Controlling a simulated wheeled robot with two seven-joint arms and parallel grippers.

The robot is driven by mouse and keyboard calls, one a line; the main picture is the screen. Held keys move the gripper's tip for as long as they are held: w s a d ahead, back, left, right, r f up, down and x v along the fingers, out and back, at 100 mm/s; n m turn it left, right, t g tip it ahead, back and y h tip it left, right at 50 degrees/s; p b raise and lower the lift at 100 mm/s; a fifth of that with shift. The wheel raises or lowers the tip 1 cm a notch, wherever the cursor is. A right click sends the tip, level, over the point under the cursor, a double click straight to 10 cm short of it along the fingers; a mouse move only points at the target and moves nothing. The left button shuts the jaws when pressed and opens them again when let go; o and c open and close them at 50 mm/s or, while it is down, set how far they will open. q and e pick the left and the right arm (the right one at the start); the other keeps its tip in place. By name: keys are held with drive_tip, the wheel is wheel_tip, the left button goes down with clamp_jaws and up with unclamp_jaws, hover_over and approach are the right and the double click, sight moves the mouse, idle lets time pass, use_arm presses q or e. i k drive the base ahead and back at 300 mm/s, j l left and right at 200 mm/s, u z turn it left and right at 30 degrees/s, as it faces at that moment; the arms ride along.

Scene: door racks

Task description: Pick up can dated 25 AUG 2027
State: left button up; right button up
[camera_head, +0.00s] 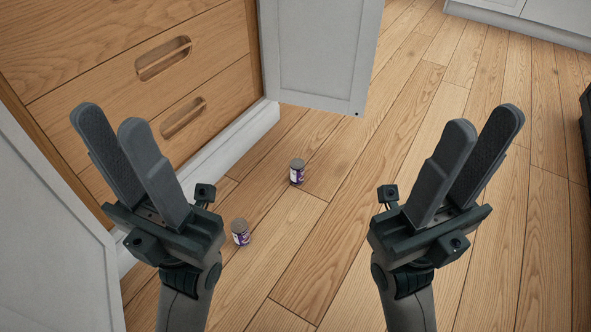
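Two small cans stand upright on the wooden floor. Both have a dark purple and white label and a brownish top. The farther can (297,172) is near the middle of the view, between my two grippers. The nearer can (240,232) is just right of my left gripper's wrist. The dates on both are too small to read. My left gripper (122,142) is raised at the left, with a narrow gap between its fingers and nothing held. My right gripper (474,152) is raised at the right, also with a gap between its fingers and empty.
A wooden drawer front (120,75) with cut-out handles stands at the left. A grey-white open door (318,50) stands at the top middle, and another white panel (50,235) at the lower left. The floor (350,215) is clear between and right of the cans.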

sight(297, 165)
drive_tip(key=i+l+u, duration=0.2)
drive_tip(key=i+l, duration=0.15)
drive_tip(key=i+l+u, duration=0.35)
drive_tip(key=i+l, duration=0.2)
drive_tip(key=l, duration=0.25)
drive_tip(key=i+l+u, duration=0.2)
drive_tip(key=l, duration=0.3)
drive_tip(key=i, duration=0.1)
